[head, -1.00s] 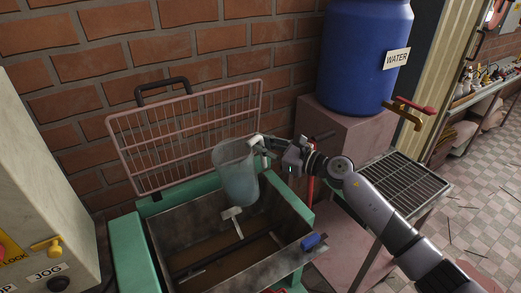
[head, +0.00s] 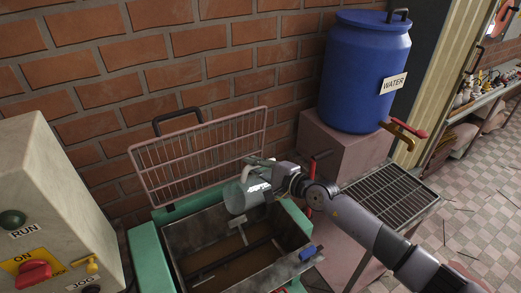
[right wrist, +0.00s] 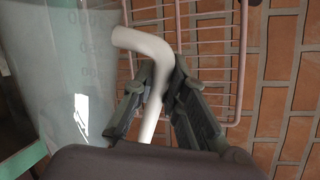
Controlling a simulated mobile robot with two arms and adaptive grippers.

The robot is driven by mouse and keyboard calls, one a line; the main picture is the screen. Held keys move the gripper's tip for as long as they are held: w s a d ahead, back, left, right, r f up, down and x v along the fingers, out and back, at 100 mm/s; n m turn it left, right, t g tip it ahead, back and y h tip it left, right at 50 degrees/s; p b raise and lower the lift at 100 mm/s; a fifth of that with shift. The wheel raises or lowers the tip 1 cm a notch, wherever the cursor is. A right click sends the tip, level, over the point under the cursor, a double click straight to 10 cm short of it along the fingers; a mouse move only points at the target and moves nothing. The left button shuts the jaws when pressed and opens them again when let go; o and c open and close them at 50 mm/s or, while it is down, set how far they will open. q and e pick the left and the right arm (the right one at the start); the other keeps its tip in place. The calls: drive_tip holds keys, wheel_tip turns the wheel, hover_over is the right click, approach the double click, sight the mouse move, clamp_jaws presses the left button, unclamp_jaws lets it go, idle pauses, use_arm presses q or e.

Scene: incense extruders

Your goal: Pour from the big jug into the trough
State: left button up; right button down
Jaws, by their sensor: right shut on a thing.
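The big jug (head: 234,199) is clear and tipped well over above the trough, with its round end towards the lower left. My right gripper (head: 261,179) is at the jug's upper right side. In the right wrist view the fingers (right wrist: 166,85) are shut around the jug's white bent handle (right wrist: 145,42); the jug's clear wall with faint markings (right wrist: 82,75) fills the left. The trough (head: 297,240) is a grey metal box in a green frame, with a shaft, a paddle and a brown bottom. I cannot make out any stream or liquid level. My left gripper is not in view.
A pink wire guard (head: 165,184) stands raised behind the trough against the brick wall. A blue water barrel (head: 362,75) with a tap stands on a pink plinth at the right, beside a grated stand (head: 385,190). A control box (head: 45,180) is at the left.

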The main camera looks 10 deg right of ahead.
sight(241, 180)
drive_tip(key=s+a+n+p, duration=0.1)
drive_tip(key=p, duration=0.1)
drive_tip(key=a+n+p, duration=0.1)
drive_tip(key=p, duration=0.1)
drive_tip(key=shift+s+a+f, duration=0.15)
drive_tip(key=shift+s+a, duration=0.1)
drive_tip(key=shift+s, duration=0.1)
drive_tip(key=shift+s+a+f+n+t+h+p, duration=0.3)
drive_tip(key=shift+s+a+f+n+h, duration=0.1)
drive_tip(key=shift+s+a+f+n, duration=0.4)
drive_tip(key=shift+s+a+f+n+h, duration=0.15)
drive_tip(key=shift+s+a+n, duration=0.1)
drive_tip(key=shift+a+n, duration=0.2)
drive_tip(key=shift+s+a+f+n+h, duration=0.15)
drive_tip(key=shift+s+a+n, duration=0.1)
drive_tip(key=shift+a+n, duration=0.15)
drive_tip(key=shift+r, duration=0.1)
